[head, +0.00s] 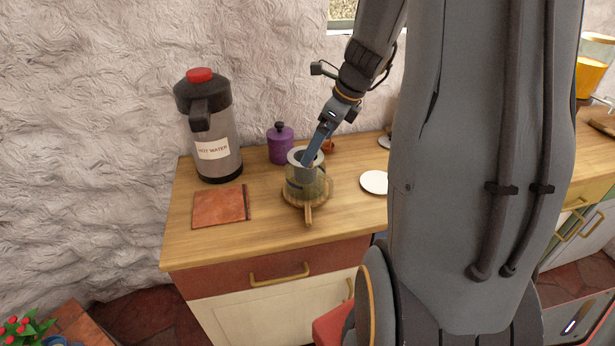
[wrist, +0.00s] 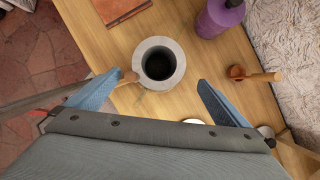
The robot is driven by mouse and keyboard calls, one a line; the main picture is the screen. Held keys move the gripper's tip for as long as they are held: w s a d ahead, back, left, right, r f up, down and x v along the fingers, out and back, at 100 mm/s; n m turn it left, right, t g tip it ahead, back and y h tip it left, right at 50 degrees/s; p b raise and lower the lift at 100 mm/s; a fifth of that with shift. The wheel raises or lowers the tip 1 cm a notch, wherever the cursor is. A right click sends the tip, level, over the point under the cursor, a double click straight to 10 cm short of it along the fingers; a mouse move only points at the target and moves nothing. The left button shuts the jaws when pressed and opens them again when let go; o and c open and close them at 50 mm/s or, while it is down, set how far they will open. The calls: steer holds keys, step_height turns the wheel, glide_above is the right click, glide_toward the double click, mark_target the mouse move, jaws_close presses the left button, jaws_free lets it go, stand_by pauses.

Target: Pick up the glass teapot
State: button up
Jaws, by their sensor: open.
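The glass teapot (head: 302,190) stands upright on a round wooden trivet (head: 290,203) on the counter. It is see-through, with a pale grey ring-shaped top and a wooden handle (head: 308,214) pointing to the front. In the wrist view its grey rim (wrist: 147,48) surrounds a dark opening, between and ahead of my fingertips. My gripper (head: 309,160) is open and points down at the teapot's top from above. In the wrist view my gripper (wrist: 159,80) has one blue finger on each side, with nothing held. The left fingertip overlaps the handle in view; I cannot tell whether they touch.
A purple canister (head: 281,147) stands behind the teapot. A small copper item with a wooden handle (wrist: 258,77) and a white disc (head: 374,182) lie to the right.

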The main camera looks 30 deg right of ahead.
mark_target(306, 173)
steer(key=shift+a+p+x, duration=0.15)
steer(key=shift+p+x, duration=0.25)
steer(key=shift+x, duration=1.4)
steer(key=shift+a+p+x, duration=0.15)
steer(key=shift+p+x, duration=0.25)
steer(key=shift+x, duration=1.35)
steer(key=shift+w+r, duration=0.1)
steer(key=c, duration=1.6)
steer(key=shift+r, duration=0.1)
steer(key=shift+c, duration=0.2)
